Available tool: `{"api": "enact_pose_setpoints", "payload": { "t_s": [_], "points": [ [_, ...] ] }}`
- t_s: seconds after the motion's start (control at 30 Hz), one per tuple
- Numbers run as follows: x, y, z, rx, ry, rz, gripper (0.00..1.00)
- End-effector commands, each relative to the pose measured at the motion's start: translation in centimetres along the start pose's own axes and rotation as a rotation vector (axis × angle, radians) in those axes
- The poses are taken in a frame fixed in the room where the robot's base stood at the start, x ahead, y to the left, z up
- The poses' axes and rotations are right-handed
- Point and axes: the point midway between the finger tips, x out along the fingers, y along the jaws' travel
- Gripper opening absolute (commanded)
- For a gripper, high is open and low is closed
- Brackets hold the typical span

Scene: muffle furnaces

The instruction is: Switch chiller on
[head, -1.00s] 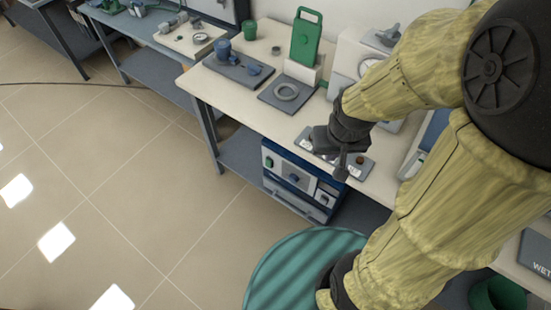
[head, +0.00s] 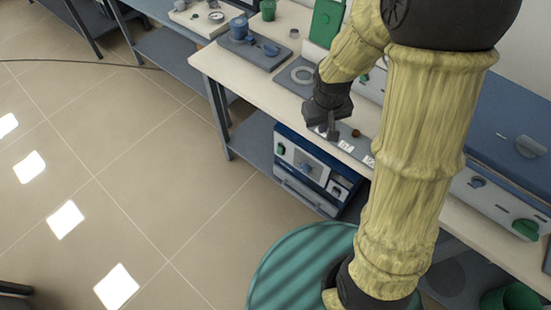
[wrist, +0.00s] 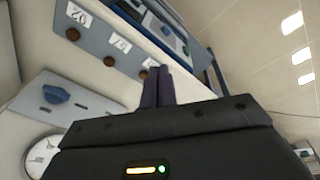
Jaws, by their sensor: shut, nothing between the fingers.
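A blue and white box with a green button and a dark knob on its front (head: 318,172) stands low under the bench; it looks like the chiller, but no readable label confirms that. A second blue-topped unit with a green knob (head: 525,229) stands on the bench at the right. In the wrist view my gripper's fingers (wrist: 157,88) are together and empty. The strip with brown knobs (wrist: 92,35) lies beyond them.
The pale bench top (head: 235,68) carries a grey plate with a blue pot (head: 239,28) and a ring plate (head: 298,74). A green bin (head: 510,298) is at the lower right. The tiled floor left of the bench is clear.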

Motion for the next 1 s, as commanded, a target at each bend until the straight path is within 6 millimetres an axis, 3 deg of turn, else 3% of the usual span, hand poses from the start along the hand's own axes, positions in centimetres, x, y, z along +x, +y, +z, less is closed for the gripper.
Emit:
{"api": "enact_pose_setpoints", "payload": {
  "t_s": [0.03,0.3,0.6,0.77,1.0],
  "points": [
    [3.5,-1.1,-1.3,-0.054,-0.011,0.008,0.00],
    [16.1,-7.0,-7.2,-0.312,-0.032,0.069,0.00],
    [29.3,-14.6,-10.4,-0.569,-0.030,0.136,0.00],
    [32.5,-16.6,-10.9,-0.635,-0.024,0.155,0.00],
    [32.6,-16.8,-11.0,-0.642,-0.023,0.158,0.00]
  ]
}}
